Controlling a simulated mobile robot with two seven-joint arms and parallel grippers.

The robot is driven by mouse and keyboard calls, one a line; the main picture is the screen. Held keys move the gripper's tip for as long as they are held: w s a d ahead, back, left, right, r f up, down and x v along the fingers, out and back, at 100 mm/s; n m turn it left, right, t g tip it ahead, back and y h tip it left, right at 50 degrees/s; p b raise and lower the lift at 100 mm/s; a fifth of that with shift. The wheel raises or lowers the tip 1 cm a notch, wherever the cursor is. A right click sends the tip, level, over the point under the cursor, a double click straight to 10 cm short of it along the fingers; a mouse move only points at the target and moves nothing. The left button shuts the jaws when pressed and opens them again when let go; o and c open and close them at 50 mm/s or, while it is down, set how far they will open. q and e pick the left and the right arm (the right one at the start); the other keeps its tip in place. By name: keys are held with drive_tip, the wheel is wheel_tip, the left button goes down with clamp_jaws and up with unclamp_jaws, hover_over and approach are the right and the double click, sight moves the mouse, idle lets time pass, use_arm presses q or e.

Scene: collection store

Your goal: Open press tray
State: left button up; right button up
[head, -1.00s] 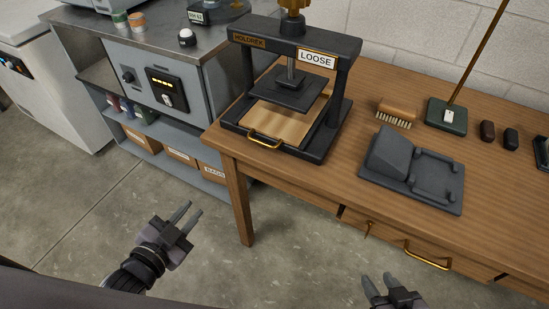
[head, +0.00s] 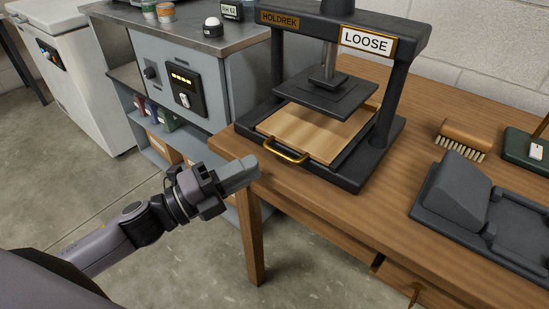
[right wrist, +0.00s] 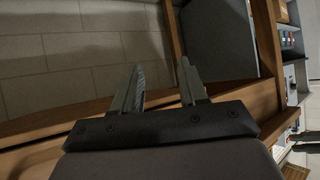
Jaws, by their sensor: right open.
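The press (head: 398,88) is a dark frame on the wooden bench with a LOOSE label. Its tray (head: 312,132) has a light wooden surface and lies under the raised dark plate (head: 328,94). A brass handle (head: 285,152) sits at the tray's front edge. My left gripper (head: 250,166) is at the bench's left front corner, left of and slightly below the handle in the picture, apart from it. Its fingers overlap from this side, so their gap is hidden. My right gripper (right wrist: 160,85) shows only in the right wrist view, open with nothing between its fingers.
A brush (head: 464,138) and a dark cradle-like stand (head: 465,195) are on the bench (head: 320,218) right of the press. A grey cabinet (head: 228,85) stands close behind the left gripper. Bare floor lies in front of the bench.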

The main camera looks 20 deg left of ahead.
sight(272, 171)
use_arm(q)
drive_tip(key=shift+x, duration=2.85)
clamp_jaws()
